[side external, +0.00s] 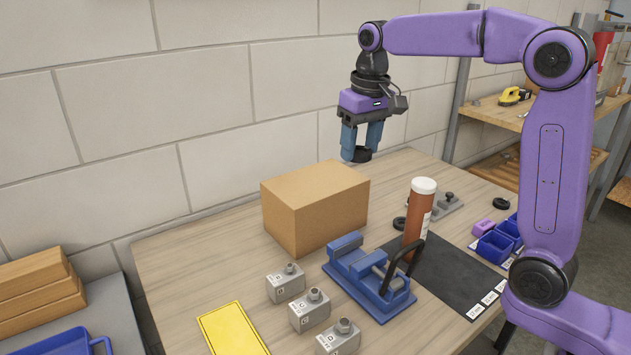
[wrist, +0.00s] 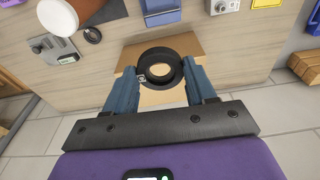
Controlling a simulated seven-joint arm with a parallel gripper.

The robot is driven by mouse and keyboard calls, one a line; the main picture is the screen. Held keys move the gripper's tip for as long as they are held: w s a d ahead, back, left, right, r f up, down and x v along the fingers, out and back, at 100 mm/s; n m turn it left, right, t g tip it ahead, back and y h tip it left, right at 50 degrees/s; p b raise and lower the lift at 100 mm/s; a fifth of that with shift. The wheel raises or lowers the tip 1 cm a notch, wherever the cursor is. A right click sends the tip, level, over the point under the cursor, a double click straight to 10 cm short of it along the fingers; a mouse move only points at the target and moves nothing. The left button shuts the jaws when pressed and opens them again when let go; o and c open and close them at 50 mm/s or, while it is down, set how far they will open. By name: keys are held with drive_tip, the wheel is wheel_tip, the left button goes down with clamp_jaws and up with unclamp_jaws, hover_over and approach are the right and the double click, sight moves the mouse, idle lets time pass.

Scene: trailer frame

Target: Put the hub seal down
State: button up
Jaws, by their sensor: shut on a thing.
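My gripper (side external: 362,146) is raised above the back of the bench, near the wall, behind and above the cardboard box. Its blue fingers are shut on a black ring, the hub seal (side external: 362,155). In the wrist view the hub seal (wrist: 160,69) sits between the two fingertips (wrist: 161,75), with the cardboard box (wrist: 195,47) below it. The seal is in the air, apart from the box and the bench. Two other black rings lie on the bench, one by the brown cylinder (side external: 400,223) and one further right (side external: 501,204).
The cardboard box (side external: 316,208) stands on the wooden bench (side external: 190,266). A blue vise (side external: 368,274), a brown cylinder with a white cap (side external: 419,212) and several grey blocks (side external: 309,310) stand in front. A dark mat (side external: 450,275) and blue bins (side external: 496,243) are at right. The bench's left part is bare.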

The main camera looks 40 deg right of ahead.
hover_over(310, 191)
drive_tip(key=s, duration=0.1)
wheel_tip(310, 191, down, 10)
drive_tip(key=shift+r, duration=0.1)
drive_tip(key=shift+w+f, duration=0.15)
drive_tip(key=shift+f, duration=0.8)
drive_tip(key=shift+w+f, duration=0.1)
drive_tip(key=shift+f, duration=0.85)
drive_tip(key=o, duration=1)
drive_tip(key=shift+f, duration=0.15)
drive_tip(key=shift+o, duration=0.2)
